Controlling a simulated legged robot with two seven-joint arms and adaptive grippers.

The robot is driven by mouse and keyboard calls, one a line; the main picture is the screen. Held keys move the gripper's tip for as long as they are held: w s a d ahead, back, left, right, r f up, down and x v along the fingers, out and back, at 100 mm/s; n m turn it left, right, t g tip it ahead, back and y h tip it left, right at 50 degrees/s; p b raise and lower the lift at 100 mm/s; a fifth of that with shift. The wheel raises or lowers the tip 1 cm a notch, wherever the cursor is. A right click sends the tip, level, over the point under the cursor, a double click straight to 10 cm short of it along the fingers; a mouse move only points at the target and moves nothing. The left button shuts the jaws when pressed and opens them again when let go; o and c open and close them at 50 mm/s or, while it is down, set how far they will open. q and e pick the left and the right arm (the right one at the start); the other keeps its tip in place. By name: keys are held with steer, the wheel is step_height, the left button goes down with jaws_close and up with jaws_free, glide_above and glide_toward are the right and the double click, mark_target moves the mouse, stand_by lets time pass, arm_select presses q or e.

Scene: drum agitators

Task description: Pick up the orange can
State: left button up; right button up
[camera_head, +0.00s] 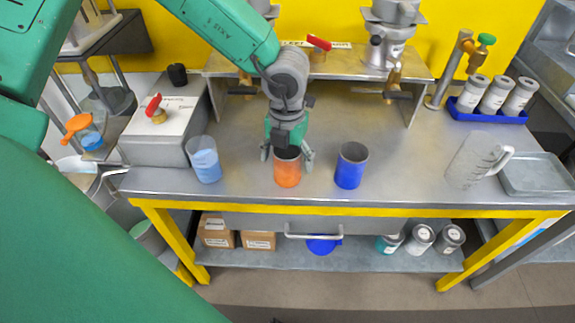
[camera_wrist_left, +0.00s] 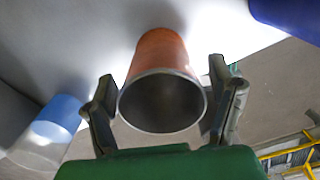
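The orange can (camera_head: 287,172) stands upright and open-topped near the front edge of the metal table. My left gripper (camera_head: 287,157) is over it from above, with one finger on each side of the can. In the left wrist view the orange can (camera_wrist_left: 160,82) shows its rim and dark empty inside between the two spread fingers of the left gripper (camera_wrist_left: 163,105). A gap shows at the left finger; the right finger is close to the rim, and I cannot tell whether it touches. My right gripper is not in view.
A blue can (camera_head: 351,166) stands to the right and a clear cup with blue contents (camera_head: 204,160) to the left. A clear jug (camera_head: 474,160) and a metal tray (camera_head: 537,175) are farther right. A blue rack (camera_head: 488,115) holds white bottles at the back right.

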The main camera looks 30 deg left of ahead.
arm_select(q)
steer(key=shift+d, duration=0.1)
steer(key=c, duration=1.1)
steer(key=shift+c, duration=0.2)
